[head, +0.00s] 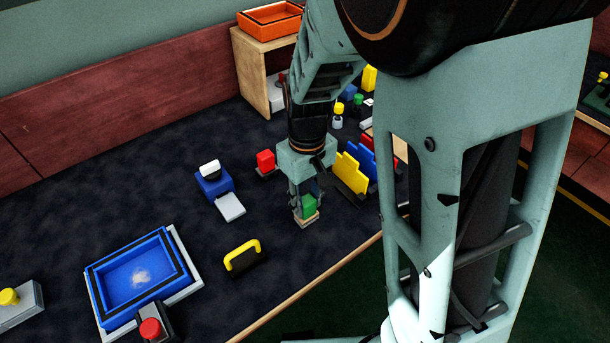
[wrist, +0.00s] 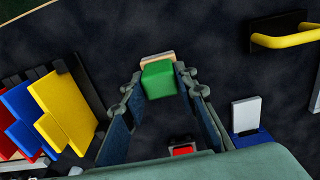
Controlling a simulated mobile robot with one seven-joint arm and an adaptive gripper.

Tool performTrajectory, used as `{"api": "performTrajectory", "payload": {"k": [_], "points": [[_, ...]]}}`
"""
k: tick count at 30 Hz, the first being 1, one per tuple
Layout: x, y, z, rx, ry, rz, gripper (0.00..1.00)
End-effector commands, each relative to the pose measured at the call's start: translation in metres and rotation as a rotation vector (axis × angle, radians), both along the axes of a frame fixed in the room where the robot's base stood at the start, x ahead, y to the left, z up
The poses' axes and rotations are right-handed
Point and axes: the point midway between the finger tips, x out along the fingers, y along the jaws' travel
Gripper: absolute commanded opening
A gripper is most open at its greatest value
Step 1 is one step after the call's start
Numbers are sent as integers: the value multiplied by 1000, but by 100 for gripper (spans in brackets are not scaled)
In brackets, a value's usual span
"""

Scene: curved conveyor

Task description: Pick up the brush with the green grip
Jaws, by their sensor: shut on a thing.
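The brush with the green grip (head: 309,206) is near the front edge of the dark table in the head view. Its grip is a green block, and a pale tan base shows below it. In the wrist view the green grip (wrist: 159,80) sits between the fingertips, with the tan base showing just past it. My gripper (head: 305,205) points down and is shut on the green grip. I cannot tell whether the brush's base touches the table. The fingers partly hide the grip in the head view.
Yellow, red and blue upright plates (head: 350,172) stand close to the right of my gripper. A yellow-handled black item (head: 243,256) lies to the left. A red block (head: 265,161), a blue device (head: 214,182) and a blue tray (head: 92,283) are farther off. Bare table lies between.

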Motion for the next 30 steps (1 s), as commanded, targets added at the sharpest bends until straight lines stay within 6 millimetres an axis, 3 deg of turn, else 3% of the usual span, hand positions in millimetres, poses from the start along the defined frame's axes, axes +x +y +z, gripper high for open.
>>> {"api": "performTrajectory", "payload": {"k": [8,13,26,30], "points": [[0,0,17,1,-1,-1,2],[0,0,38,1,-1,-1,2],[-51,22,103,1,1,4,2],[-82,35,115,1,1,6,2]]}}
